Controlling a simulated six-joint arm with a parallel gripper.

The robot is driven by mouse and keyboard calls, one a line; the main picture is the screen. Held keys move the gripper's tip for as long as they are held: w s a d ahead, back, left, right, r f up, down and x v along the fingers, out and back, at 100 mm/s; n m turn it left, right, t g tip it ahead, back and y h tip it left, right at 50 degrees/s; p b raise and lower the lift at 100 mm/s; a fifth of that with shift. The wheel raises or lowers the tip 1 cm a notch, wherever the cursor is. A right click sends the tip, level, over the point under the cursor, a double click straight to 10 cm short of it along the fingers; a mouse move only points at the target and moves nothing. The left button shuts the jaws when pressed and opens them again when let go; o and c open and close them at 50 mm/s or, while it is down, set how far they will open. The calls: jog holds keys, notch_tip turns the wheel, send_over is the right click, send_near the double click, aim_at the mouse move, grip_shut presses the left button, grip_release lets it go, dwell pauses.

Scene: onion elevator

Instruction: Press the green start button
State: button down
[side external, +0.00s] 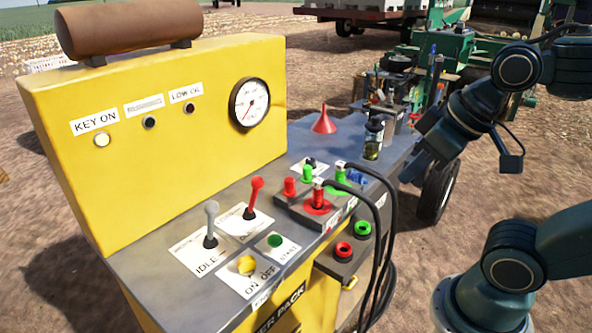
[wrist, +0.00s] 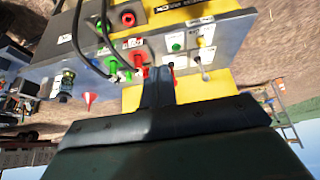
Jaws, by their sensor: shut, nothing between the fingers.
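The green start button (side external: 274,241) sits on a white START label on the grey top of the yellow power pack. It also shows in the wrist view (wrist: 176,47), which sees the panel upside down. My gripper (wrist: 157,74) is shut and empty in the wrist view, its fingertips pointing toward the panel. In that picture the button lies above and slightly right of the tips, and I see no contact.
A yellow ON/OFF knob (side external: 246,265) sits beside the button. A red lever (side external: 255,196) and a grey lever (side external: 211,222) stand behind it. Red and green couplings with black hoses (side external: 381,215) rise to its right. A red funnel (side external: 324,123) and bottle (side external: 374,139) stand farther back.

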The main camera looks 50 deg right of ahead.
jog(key=w+a+f+y, duration=0.1)
jog(key=w+f, duration=0.1)
jog(key=w, duration=0.5)
jog(key=w+a+f+y, duration=0.1)
jog(key=w+a+f, duration=0.15)
jog(key=w, duration=0.45)
jog(key=m+t+y, duration=0.2)
jog(key=y, duration=0.1)
send_over(280, 239)
notch_tip(280, 239, down, 10)
jog(key=shift+w+f, duration=0.1)
jog(key=shift+f, duration=0.15)
jog(key=shift+f, duration=4.3)
